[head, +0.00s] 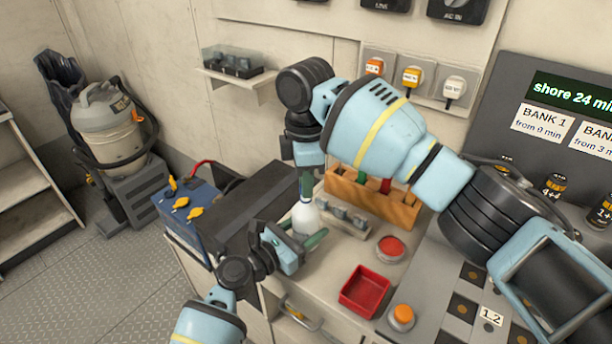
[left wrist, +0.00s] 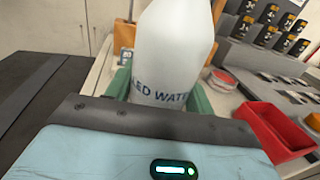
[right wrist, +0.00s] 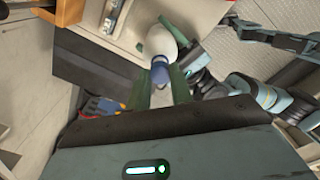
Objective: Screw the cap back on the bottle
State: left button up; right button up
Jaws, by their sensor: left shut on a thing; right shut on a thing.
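The white bottle (head: 306,219) stands upright on the counter, and blue lettering reading "LED WAT" shows on it in the left wrist view (left wrist: 172,50). My left gripper (head: 302,238) is shut around the bottle's lower body, a green finger on each side. My right gripper (head: 306,186) points down from above, directly over the bottle. It is shut on the blue cap (right wrist: 160,73), which lines up with the bottle's top (right wrist: 160,42) in the right wrist view.
A wooden rack (head: 345,188) with coloured handles stands behind the bottle. A red tray (head: 365,291), a round red-topped item (head: 390,248) and an orange button (head: 402,315) lie to the right. A blue battery (head: 188,212) is at left. A wall shelf (head: 240,86) hangs behind.

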jog(key=shift+f, duration=0.5)
dwell(0.5)
